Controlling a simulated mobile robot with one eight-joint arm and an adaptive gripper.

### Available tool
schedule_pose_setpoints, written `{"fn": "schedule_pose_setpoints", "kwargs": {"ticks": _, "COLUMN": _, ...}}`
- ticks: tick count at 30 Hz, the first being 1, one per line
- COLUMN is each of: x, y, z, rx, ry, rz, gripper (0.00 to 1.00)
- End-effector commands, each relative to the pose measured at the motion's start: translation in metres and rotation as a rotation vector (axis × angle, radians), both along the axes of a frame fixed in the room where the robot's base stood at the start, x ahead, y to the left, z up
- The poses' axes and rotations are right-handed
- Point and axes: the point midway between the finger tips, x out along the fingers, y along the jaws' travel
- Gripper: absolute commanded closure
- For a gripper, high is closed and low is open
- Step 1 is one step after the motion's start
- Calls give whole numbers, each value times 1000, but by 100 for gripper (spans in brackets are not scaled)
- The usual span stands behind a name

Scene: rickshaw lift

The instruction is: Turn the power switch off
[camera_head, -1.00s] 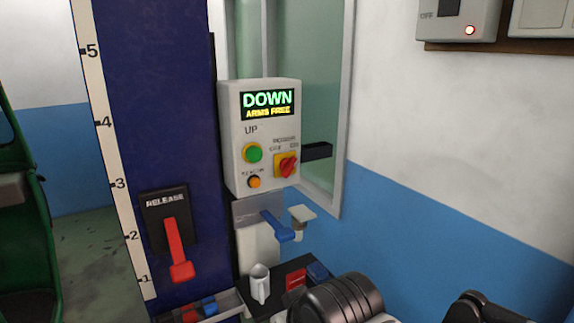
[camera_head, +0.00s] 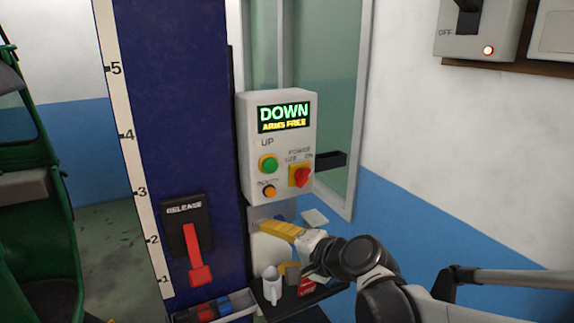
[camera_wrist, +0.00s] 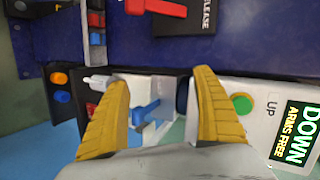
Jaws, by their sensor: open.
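The power switch (camera_head: 302,177) is a red rotary knob on a yellow plate. It sits at the lower right of the white control box (camera_head: 250,145), below a "POWER" label with small OFF and ON marks. Its knob is tilted; I cannot tell its exact setting. The box's display (camera_head: 284,117) reads DOWN, ARMS FREE. My gripper (camera_head: 280,250) has yellow fingers, is open and is below the box. In the wrist view, my gripper's fingers (camera_wrist: 160,80) are spread, with a blue lever (camera_wrist: 148,112) showing between them. The power switch does not show there.
A green button (camera_head: 268,164) and an orange button (camera_head: 268,190) are left of the switch. A red release lever (camera_head: 196,255) hangs on the blue column (camera_head: 190,110). A wall switch box (camera_head: 505,30) has a lit red lamp.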

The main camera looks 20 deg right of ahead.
Motion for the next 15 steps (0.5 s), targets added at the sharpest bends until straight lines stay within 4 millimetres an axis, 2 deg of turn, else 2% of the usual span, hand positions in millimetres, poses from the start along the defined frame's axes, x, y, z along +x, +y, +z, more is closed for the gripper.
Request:
{"fn": "schedule_pose_setpoints", "kwargs": {"ticks": 1, "x": 17, "y": -26, "z": 22, "rx": 148, "ry": -43, "rz": -94, "gripper": 22}}
{"fn": "schedule_pose_setpoints", "kwargs": {"ticks": 3, "x": 31, "y": -58, "z": 42, "rx": 354, "ry": -106, "rz": -204, "gripper": 22}}
{"fn": "schedule_pose_setpoints", "kwargs": {"ticks": 6, "x": 41, "y": -100, "z": 62, "rx": 594, "ry": -187, "rz": -320, "gripper": 22}}
{"fn": "schedule_pose_setpoints", "kwargs": {"ticks": 9, "x": 42, "y": -131, "z": 73, "rx": 753, "ry": -246, "rz": -390, "gripper": 22}}
{"fn": "schedule_pose_setpoints", "kwargs": {"ticks": 12, "x": 42, "y": -145, "z": 77, "rx": 836, "ry": -276, "rz": -420, "gripper": 22}}
{"fn": "schedule_pose_setpoints", "kwargs": {"ticks": 15, "x": 48, "y": -149, "z": 78, "rx": 860, "ry": -284, "rz": -427, "gripper": 22}}
